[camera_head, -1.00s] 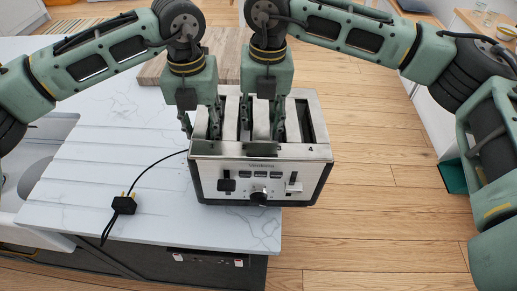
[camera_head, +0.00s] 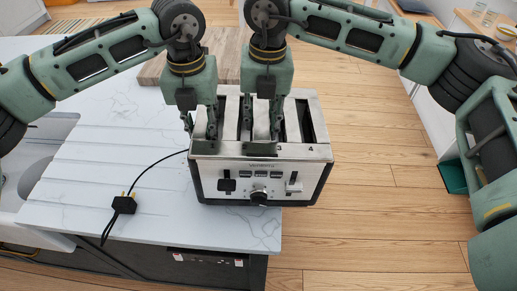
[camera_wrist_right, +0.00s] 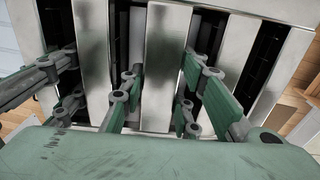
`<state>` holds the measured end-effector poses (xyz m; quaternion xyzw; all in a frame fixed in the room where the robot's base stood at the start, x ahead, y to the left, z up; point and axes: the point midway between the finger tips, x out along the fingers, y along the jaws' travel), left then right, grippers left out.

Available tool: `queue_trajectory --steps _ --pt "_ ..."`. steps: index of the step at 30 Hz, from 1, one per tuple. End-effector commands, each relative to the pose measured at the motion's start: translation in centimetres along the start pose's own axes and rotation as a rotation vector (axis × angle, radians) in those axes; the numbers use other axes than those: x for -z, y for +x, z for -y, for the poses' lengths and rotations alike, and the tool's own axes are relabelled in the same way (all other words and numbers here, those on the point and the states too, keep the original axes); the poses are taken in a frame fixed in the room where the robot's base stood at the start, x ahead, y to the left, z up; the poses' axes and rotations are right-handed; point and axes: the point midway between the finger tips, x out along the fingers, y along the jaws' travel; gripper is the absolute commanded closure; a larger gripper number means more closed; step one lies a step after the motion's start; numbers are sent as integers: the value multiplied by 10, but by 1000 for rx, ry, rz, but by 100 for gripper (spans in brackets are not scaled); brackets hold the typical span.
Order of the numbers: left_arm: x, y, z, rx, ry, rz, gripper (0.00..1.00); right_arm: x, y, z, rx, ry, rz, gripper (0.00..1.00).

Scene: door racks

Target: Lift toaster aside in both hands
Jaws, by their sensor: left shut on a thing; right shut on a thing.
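The silver four-slot toaster (camera_head: 262,180) stands upright at the worktop's right edge, its knob and levers facing me; its slotted top (camera_wrist_right: 168,60) fills the right wrist view. My left gripper (camera_head: 200,138) points down at the toaster's left top, shut on it with one finger by the outer left side and one at a slot. My right gripper (camera_head: 261,135) is just to its right, shut on the middle of the top, its fingers reaching down at the slots. The fingertips are partly hidden. Whether the toaster is clear of the worktop I cannot tell.
The white marbled worktop (camera_head: 110,165) has free room left of the toaster. A black cable runs to a plug (camera_head: 124,204) lying there. A wooden board (camera_head: 222,50) lies behind the toaster, and a sink (camera_head: 40,150) is at the far left. Wooden floor lies to the right.

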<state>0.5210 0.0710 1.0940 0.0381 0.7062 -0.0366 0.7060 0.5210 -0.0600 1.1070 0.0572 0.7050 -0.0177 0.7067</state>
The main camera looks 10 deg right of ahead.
Motion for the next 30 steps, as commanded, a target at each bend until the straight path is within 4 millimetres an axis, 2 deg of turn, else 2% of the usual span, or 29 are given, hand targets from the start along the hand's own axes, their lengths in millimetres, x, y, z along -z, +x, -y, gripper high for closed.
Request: queue_trajectory --steps 14,30 --pt "-1 -10 2 10 0 6 100 -1 -9 -1 -4 0 5 100" --pt "-1 -48 2 11 0 7 100 -1 -47 -3 -5 1 5 100"
